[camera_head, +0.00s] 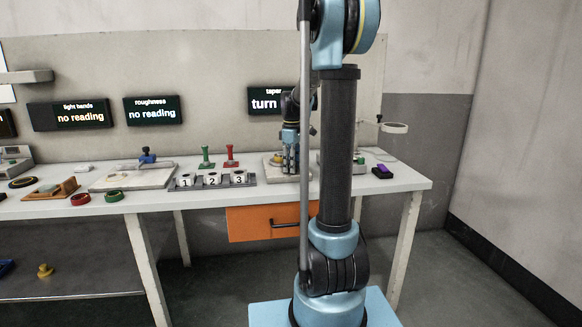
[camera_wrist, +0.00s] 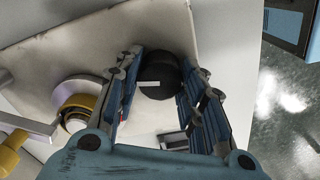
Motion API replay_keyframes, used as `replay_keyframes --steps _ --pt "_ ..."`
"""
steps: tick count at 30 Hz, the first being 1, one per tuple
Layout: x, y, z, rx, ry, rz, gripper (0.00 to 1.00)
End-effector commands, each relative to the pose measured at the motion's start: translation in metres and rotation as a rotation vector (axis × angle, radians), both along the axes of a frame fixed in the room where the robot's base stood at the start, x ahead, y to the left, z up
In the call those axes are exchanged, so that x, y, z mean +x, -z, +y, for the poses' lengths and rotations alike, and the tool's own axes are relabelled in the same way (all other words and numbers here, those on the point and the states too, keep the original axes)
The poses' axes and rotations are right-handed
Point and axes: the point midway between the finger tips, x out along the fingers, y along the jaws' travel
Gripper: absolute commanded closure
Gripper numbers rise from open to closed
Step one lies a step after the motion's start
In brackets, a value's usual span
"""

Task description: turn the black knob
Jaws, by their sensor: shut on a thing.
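The black knob (camera_wrist: 160,76) is a round dark knob with a white mark on its face, mounted on a pale plate (camera_wrist: 70,45). My gripper (camera_wrist: 161,88) has a finger on each side of the knob and is shut on it. In the head view my gripper (camera_head: 291,160) reaches down to the right part of the bench, under a display (camera_head: 265,103) that reads "turn". The knob itself is hidden in the head view.
In the wrist view a yellow and metal fitting (camera_wrist: 75,103) stands left of my gripper. The white bench (camera_head: 400,178) also carries numbered blocks (camera_head: 212,179), a green piece (camera_head: 206,158) and a red piece (camera_head: 231,157). An orange drawer (camera_head: 250,224) is below.

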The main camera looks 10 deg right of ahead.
Motion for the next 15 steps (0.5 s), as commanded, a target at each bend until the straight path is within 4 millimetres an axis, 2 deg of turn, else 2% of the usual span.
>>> replay_keyframes --steps 15 --pt "0.0019 -0.0005 -0.0007 -0.001 0.486 -0.003 0.87"
